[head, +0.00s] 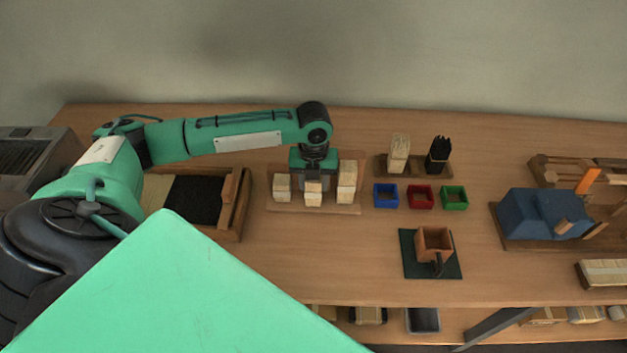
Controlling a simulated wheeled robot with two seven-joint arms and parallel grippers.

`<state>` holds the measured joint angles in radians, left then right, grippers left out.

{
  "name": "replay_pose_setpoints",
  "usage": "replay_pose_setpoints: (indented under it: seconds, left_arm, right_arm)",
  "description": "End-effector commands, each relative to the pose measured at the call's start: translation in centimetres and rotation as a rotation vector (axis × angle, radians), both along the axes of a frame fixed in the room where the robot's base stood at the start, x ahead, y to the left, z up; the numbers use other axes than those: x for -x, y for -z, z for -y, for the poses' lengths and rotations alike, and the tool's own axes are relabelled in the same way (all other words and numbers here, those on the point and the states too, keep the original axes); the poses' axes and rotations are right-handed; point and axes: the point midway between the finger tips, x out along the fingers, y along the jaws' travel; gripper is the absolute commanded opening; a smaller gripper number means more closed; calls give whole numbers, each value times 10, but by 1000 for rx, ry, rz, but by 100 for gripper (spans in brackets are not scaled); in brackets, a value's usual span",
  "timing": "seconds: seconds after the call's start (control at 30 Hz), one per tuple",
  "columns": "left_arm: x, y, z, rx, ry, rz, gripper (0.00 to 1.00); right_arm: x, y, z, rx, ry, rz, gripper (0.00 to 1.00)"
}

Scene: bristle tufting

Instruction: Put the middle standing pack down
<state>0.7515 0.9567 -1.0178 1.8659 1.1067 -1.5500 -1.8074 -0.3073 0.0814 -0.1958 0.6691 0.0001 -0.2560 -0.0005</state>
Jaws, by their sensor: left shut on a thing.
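Three pale packs stand in a row on a wooden board (262,205): the left pack (282,190), the middle pack (314,193) and the right pack (347,184). My left gripper (314,178) points down over the board and is shut on the middle pack, covering its upper part. The middle pack looks upright; I cannot tell whether its base touches the board. The right pack looks taller than the left one. My right gripper is not in the head view.
Blue (386,195), red (420,196) and green (454,197) bins sit right of the board. Behind them, a pale bundle (399,152) and a black one (438,154) stand on a base. A dark-bottomed tray (237,215) lies to the left.

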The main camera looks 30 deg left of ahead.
Motion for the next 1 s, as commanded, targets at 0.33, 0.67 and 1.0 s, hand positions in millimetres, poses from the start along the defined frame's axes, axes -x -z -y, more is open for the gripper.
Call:
replay_pose_setpoints:
  seconds: [0.33, 0.67, 1.0]
  left_arm:
    - [0, 2, 0, 0, 0, 0, 62]
    - [-1, -10, 0, 2, 1, 3, 62]
    - [-1, -80, 0, 1, 0, 4, 62]
  right_arm:
    - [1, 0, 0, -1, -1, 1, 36]
    - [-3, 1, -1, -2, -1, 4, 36]
    - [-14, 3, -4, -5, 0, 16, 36]
